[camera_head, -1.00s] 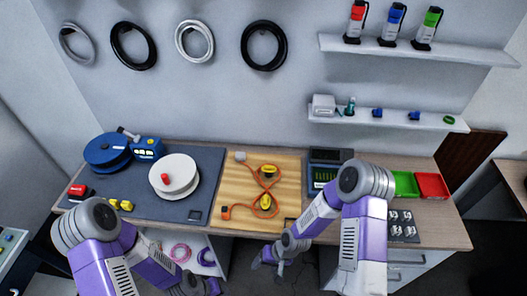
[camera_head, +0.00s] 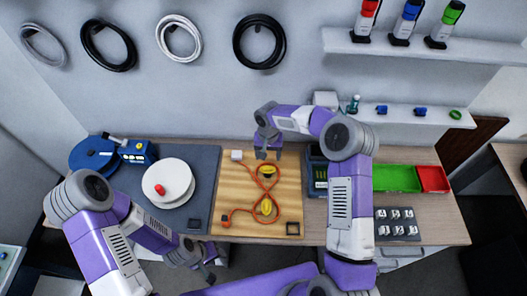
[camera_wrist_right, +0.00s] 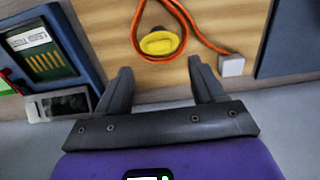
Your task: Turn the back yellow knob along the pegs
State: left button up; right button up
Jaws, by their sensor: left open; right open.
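The back yellow knob (camera_head: 267,171) sits on the wooden board (camera_head: 235,191), inside the upper loop of an orange cable (camera_head: 258,187). It also shows in the right wrist view (camera_wrist_right: 160,43) as an oval, with the cable curving around it. The front yellow knob (camera_head: 267,207) sits nearer, in the lower loop. I cannot make out separate pegs. My right gripper (camera_head: 267,156) is open and empty at the board's back edge, just behind the back knob. In its wrist view the fingers (camera_wrist_right: 161,78) point toward the knob, apart from it. My left gripper (camera_head: 208,262) is open and empty in front of the table.
A white block (camera_head: 237,155) stands at the board's back left by the cable's end. A white reel (camera_head: 170,182) is left of the board. A dark-screened device (camera_head: 317,175) stands close on the right, beside my right arm. Green (camera_head: 397,178) and red bins (camera_head: 433,179) lie farther right.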

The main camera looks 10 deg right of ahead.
aim_at(268, 167)
jog(key=shift+w, duration=0.2)
jog(key=shift+s+f, duration=0.2)
jog(key=shift+f, duration=0.05)
jog(key=f+p, duration=0.1)
jog(key=f, duration=0.5)
jog(key=shift+s+f, duration=0.2)
